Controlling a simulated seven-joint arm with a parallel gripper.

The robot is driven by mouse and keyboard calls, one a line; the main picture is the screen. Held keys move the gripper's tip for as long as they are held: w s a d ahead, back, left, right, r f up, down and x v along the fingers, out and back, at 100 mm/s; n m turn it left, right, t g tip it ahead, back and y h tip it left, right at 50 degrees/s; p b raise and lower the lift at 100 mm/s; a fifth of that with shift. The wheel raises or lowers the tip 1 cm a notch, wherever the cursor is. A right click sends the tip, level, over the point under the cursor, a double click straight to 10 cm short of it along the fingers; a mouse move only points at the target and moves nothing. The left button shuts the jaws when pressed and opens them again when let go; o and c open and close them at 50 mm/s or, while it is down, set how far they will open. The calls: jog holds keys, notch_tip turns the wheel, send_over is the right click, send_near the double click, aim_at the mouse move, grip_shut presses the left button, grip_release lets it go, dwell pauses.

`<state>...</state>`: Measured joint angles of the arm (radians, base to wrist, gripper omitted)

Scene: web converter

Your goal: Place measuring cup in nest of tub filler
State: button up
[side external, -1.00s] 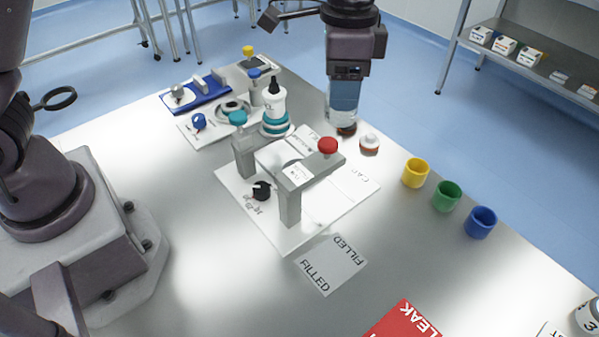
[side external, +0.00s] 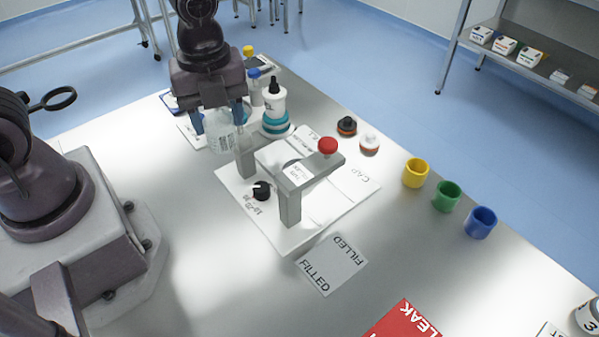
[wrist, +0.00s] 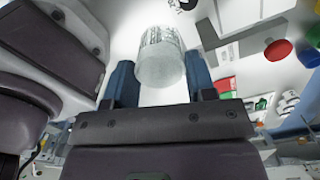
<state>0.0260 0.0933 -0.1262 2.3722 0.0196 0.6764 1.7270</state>
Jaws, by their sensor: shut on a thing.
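My gripper (side external: 219,118) is shut on a clear measuring cup (side external: 222,136) with printed markings. It holds the cup between its blue fingers, at the left end of the tub filler (side external: 310,180). In the wrist view the cup (wrist: 160,58) sits between the two fingers. The tub filler is a grey bridge with a red button (side external: 327,145) on a white base plate (side external: 325,212), with a black knob (side external: 261,190) in front. The bridge partly hides a round outline beneath it; I cannot clearly make out the nest.
Black (side external: 347,125) and white (side external: 369,143) capped pieces stand at the back right. Yellow (side external: 415,172), green (side external: 447,196) and blue (side external: 480,222) cups line the right.

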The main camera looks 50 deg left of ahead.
jog(key=shift+f, duration=0.55)
jog(key=shift+w+f, duration=0.2)
jog(key=shift+f, duration=0.05)
jog(key=w+f, duration=0.3)
jog(key=w, duration=0.1)
jog(key=w+d+f, duration=0.1)
jog(key=w+f, duration=0.2)
jog(key=w, duration=0.1)
jog(key=w+d+f, duration=0.1)
jog(key=w+f, duration=0.2)
jog(key=w, duration=0.2)
jog(key=shift+f, duration=0.2)
jog(key=shift+w+f, duration=0.15)
jog(key=shift+f, duration=0.75)
jog(key=shift+w+f, duration=0.1)
jog(key=shift+f, duration=0.75)
jog(key=shift+f, duration=0.15)
jog(key=o, duration=0.8)
jog(key=shift+o, duration=0.2)
